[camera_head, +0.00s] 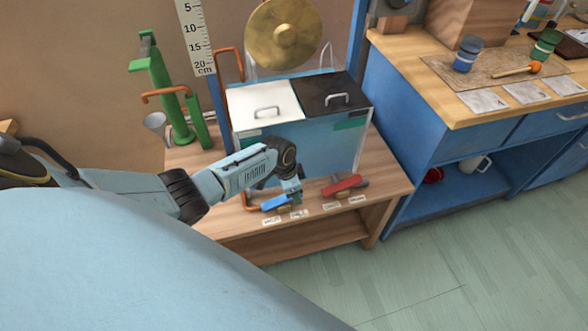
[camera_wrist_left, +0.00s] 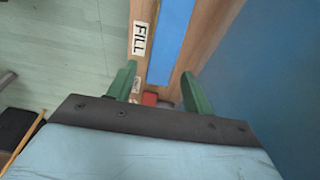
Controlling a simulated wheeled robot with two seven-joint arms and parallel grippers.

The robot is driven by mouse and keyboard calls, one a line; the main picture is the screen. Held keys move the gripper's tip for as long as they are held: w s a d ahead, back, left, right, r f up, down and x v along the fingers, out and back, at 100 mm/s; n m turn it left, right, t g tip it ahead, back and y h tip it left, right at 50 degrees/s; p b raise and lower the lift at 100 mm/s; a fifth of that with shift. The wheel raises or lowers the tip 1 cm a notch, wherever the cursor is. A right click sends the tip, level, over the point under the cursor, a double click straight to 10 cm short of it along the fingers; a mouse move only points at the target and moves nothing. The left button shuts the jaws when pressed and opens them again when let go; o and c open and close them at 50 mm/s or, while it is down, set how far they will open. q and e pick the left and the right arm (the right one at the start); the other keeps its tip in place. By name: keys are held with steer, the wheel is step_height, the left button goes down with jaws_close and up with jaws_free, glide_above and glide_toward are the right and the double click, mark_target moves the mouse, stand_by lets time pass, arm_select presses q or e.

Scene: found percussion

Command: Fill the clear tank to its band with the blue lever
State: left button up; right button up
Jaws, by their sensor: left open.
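The clear tank (camera_head: 312,143) stands on a wooden bench, with a white lid (camera_head: 266,103) and a black lid (camera_head: 328,93) side by side. A green band (camera_head: 350,124) shows near the top of its right side; its inside looks blue, and I cannot make out a water level. The blue lever (camera_head: 274,203) lies at the bench's front edge; it also shows in the left wrist view (camera_wrist_left: 172,40) beside a FILL label. My left gripper (camera_head: 295,197) is over the lever's right end, its green fingers (camera_wrist_left: 160,90) open on either side of the lever's line. I cannot tell if they touch.
A red lever (camera_head: 343,185) lies right of the blue one. Green pump-like pipework (camera_head: 160,80) stands left of the tank, and a brass gong (camera_head: 283,32) hangs behind it. A blue workbench (camera_head: 440,130) is to the right. The floor in front is clear.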

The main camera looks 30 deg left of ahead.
mark_target(285, 198)
arm_select(q)
steer(key=shift+r, duration=0.15)
steer(key=p+v, duration=0.5)
steer(key=v, duration=0.8)
arm_select(e)
steer(key=r, duration=0.1)
steer(key=a+r, duration=0.1)
steer(key=r, duration=0.1)
steer(key=a+r, duration=0.1)
steer(key=r, duration=0.1)
steer(key=shift+a, duration=0.2)
arm_select(q)
steer(key=shift+w, duration=0.1)
